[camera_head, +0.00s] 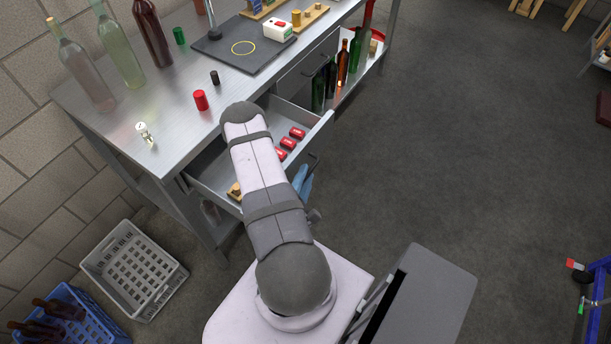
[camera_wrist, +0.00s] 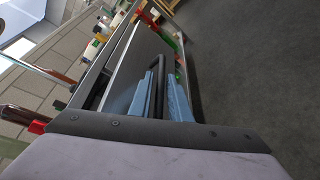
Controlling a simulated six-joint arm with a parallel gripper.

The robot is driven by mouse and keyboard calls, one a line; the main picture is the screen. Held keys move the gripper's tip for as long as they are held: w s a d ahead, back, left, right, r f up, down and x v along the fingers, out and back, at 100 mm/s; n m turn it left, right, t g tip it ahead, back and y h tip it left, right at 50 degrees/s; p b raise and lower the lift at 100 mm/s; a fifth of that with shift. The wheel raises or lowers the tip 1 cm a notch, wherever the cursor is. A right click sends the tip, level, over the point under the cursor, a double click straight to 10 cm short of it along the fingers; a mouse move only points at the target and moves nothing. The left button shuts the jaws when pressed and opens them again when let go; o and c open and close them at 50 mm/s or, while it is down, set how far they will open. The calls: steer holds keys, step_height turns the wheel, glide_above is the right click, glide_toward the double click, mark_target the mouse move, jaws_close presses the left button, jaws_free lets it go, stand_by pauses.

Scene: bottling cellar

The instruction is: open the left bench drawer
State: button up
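The left bench drawer (camera_head: 213,172) stands pulled well out of the steel bench in the head view, its inside showing several red blocks (camera_head: 292,135) and a wooden piece. Its dark bar handle (camera_wrist: 161,80) runs between the two blue fingers of my gripper (camera_wrist: 161,98) in the wrist view. The fingers are close together on either side of the bar and look shut on it. In the head view my gripper (camera_head: 302,182) is at the drawer's front, partly hidden by my arm. My arm also covers the middle of the drawer.
Bottles, a red cap (camera_head: 200,100) and a dark tray (camera_head: 243,52) stand on the bench top. A second drawer (camera_head: 306,71) to the right is shut, beside bottles on a shelf. A grey crate (camera_head: 133,270) and a blue crate lie lower left.

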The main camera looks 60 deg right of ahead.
steer(key=shift+d, duration=0.25)
jaws_close()
steer(key=shift+r+p, duration=0.2)
steer(key=shift+p, duration=0.75)
